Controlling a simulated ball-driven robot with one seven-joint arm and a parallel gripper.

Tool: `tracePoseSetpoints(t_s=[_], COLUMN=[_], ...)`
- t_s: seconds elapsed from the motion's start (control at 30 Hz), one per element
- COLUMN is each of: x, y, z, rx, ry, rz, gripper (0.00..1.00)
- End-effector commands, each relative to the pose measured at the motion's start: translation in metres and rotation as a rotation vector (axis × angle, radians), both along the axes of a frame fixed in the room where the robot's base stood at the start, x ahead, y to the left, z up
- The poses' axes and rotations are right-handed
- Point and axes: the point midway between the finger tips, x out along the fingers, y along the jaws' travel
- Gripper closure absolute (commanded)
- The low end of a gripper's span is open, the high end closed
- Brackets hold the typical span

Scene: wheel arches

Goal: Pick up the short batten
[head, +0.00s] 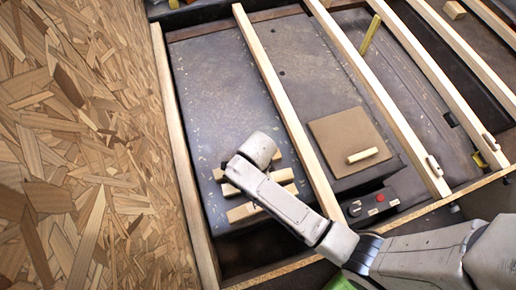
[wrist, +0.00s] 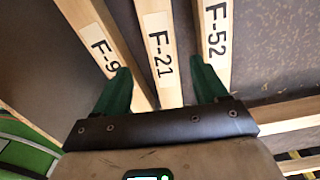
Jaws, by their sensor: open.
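Three pale wooden battens show side by side in the wrist view: one labelled F-21 (wrist: 160,50) in the middle, one labelled F-52 (wrist: 216,40) at right, and one whose label begins F-9 (wrist: 97,35) at left. My gripper (wrist: 160,66) is open, with green fingers. The F-21 batten lies between the fingers in the picture. The left finger overlaps the F-9 batten and the right finger overlaps the F-52 batten; I cannot tell whether they touch. In the head view, short battens (head: 243,212) lie partly hidden under my arm, and my gripper is hidden there.
Long wooden slats (head: 285,105) cross above the grey panels (head: 225,75). A brown board (head: 338,135) carries a small wooden stick (head: 362,155). A control box (head: 372,205) with a red button sits nearby. A chipboard wall (head: 80,150) fills the left side.

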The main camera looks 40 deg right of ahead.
Motion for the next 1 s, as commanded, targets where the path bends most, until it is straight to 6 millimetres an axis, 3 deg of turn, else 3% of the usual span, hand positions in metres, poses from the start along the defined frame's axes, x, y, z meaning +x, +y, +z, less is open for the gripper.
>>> tracePoseSetpoints(t_s=[0.53, 0.87, 1.0], x=[0.002, 0.002, 0.002], y=[-0.003, -0.003, -0.003], z=[-0.061, -0.065, -0.065], rx=[0.0, 0.0, 0.001], ry=[0.001, -0.001, 0.0], rz=[0.002, 0.002, 0.002], gripper=[0.28, 0.28, 0.41])
